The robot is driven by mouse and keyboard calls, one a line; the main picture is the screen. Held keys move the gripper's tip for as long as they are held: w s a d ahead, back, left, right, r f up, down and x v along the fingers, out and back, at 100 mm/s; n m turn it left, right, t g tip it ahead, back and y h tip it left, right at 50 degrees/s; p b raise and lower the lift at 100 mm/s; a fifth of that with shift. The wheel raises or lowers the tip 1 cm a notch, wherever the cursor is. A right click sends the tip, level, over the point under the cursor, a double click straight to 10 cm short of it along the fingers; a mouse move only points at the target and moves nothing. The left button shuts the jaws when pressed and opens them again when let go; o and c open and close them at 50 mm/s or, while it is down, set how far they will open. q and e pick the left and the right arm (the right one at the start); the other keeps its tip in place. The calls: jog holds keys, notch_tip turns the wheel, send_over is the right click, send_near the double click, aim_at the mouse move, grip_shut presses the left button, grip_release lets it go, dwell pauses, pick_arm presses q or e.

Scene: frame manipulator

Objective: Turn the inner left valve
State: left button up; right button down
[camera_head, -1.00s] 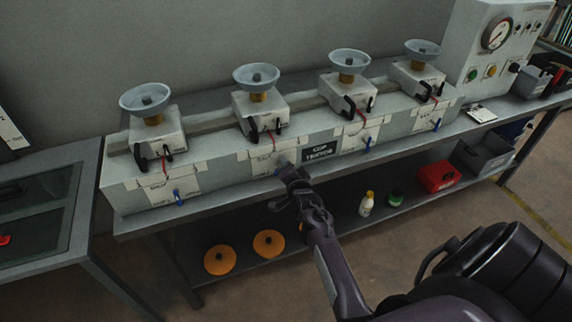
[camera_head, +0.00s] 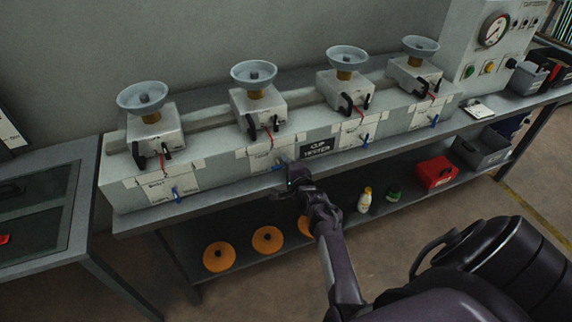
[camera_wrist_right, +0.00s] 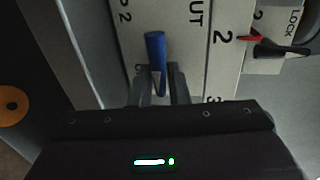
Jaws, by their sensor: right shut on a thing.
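The inner left valve is a small blue lever on the front of the long grey test bench, at the second station from the left (camera_head: 277,165). In the wrist view its blue handle (camera_wrist_right: 155,48) points up between my right gripper's fingers (camera_wrist_right: 161,82). The fingers are shut on its lower part, which they partly hide. In the head view my right gripper (camera_head: 284,175) is at the bench's front face, left of the black sign (camera_head: 318,148). My left gripper is not in view.
Other blue valve levers sit at the far left (camera_head: 176,194), inner right (camera_head: 365,140) and far right (camera_head: 434,121). The lower shelf holds orange discs (camera_head: 219,257), a small bottle (camera_head: 365,200) and a red box (camera_head: 436,173). A table (camera_head: 75,210) stands at the left.

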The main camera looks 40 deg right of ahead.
dwell(0.3)
jog(key=c, duration=1.5)
grip_release()
jog(key=shift+o, duration=0.2)
jog(key=p+v, duration=0.6)
jog(key=v, duration=0.1)
jog(key=shift+s, duration=0.4)
